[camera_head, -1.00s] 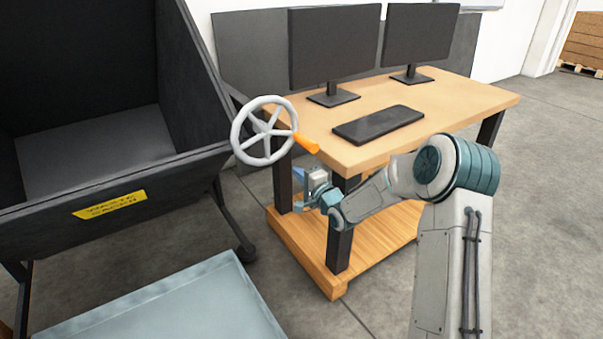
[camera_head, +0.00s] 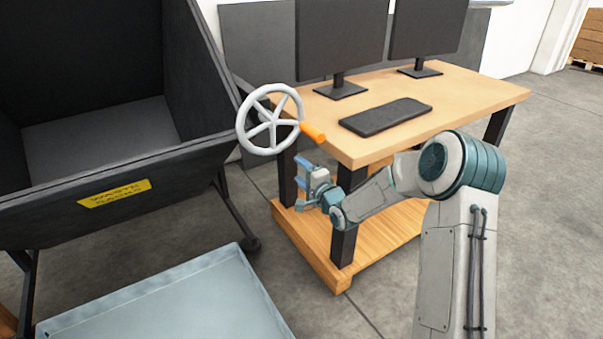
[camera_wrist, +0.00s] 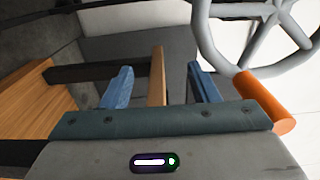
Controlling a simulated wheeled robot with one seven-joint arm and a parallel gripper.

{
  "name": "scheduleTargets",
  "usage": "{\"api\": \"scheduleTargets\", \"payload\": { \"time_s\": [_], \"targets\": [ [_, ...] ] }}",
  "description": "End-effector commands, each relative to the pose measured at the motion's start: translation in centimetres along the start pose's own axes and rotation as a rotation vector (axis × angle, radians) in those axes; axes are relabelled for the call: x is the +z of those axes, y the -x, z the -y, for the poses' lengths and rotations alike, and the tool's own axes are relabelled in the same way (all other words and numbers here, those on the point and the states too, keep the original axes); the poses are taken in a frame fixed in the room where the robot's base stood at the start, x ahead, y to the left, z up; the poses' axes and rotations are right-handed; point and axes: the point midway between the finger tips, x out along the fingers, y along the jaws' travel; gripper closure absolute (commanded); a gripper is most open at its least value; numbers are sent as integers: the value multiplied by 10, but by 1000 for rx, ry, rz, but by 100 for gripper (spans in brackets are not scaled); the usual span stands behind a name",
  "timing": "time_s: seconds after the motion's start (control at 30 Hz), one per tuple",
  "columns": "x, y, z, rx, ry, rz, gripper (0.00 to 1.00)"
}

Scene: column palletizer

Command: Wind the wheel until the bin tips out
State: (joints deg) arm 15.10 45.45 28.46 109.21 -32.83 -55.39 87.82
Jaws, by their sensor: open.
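A grey spoked wheel (camera_head: 270,119) with an orange handle (camera_head: 313,132) stands at the right side of the dark bin (camera_head: 110,172). The bin bears a yellow label and sits upright, its inside looking empty. My gripper (camera_head: 300,182) is just below the wheel and its handle, apart from both. In the wrist view my gripper (camera_wrist: 162,85) shows two blue fingers spread wide with nothing held between them. The orange handle (camera_wrist: 264,101) is to the right of the right finger there, with part of the wheel (camera_wrist: 260,40) above it.
A wooden table (camera_head: 450,98) with two monitors and a dark keyboard (camera_head: 386,116) stands close to my arm on the right. Its lower shelf (camera_head: 310,245) and legs are behind my gripper. A pale blue-grey tray (camera_head: 170,300) lies in front of the bin. Grey floor is clear at far right.

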Motion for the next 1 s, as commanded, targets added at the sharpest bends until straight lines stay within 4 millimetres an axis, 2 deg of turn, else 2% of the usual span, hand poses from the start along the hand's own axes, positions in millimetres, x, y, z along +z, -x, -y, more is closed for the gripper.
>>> {"api": "scheduleTargets", "payload": {
  "time_s": [0.57,1.0],
  "targets": [
    [0,2,0,0,0,0,45],
    [-1,52,1,1,0,-2,45]
  ]
}}
